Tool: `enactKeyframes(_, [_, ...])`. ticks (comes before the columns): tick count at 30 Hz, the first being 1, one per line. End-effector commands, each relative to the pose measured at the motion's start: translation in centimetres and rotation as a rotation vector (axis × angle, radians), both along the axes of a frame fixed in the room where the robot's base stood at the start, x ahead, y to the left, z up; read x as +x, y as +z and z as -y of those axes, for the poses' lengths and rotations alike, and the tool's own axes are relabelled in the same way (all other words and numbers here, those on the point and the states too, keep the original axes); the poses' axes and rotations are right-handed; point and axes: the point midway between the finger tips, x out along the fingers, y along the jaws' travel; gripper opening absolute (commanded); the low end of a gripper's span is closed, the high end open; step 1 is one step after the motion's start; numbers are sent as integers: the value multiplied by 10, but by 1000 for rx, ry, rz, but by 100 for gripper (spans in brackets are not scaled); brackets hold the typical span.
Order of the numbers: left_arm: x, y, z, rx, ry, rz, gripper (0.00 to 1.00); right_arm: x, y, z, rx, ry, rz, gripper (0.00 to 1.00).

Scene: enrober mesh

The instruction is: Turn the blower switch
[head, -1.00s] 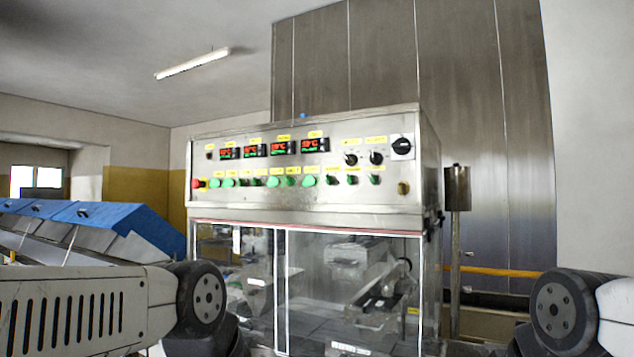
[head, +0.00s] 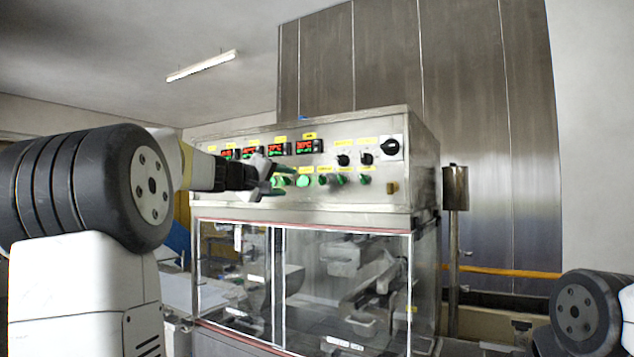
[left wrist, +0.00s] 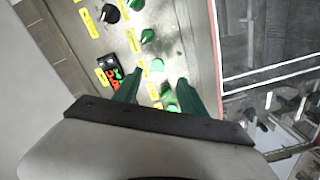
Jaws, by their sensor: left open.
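The steel control panel (head: 400,185) carries a lower row of green switches and lamps, such as the green switch (head: 364,180) near its right end. Two black knobs (head: 366,159) and a larger black rotary switch (head: 390,146) sit above at the right. The yellow labels are too small to read, so I cannot tell which is the blower switch. My left gripper (head: 280,180) is open and empty, in front of the panel's left half, hiding controls there. In the left wrist view its two fingers (left wrist: 160,90) point towards the green switches (left wrist: 148,36). My right gripper is out of view.
Red-lit displays (head: 304,146) run along the panel's top. Below is a clear-windowed enclosure (head: 245,270) with machinery inside. A steel cylinder on a post (head: 455,188) stands to the right. My right arm shows at the lower right.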

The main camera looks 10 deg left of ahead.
Motion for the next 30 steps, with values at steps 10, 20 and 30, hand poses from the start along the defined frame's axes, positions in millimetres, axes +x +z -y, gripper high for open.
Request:
enactKeyframes(10, [43,5,9,-17,4,14,49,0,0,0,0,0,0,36])
enactKeyframes(20, [76,5,21,-16,6,14,49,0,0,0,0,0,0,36])
enactKeyframes(30, [77,5,22,-16,6,14,37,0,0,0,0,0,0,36])
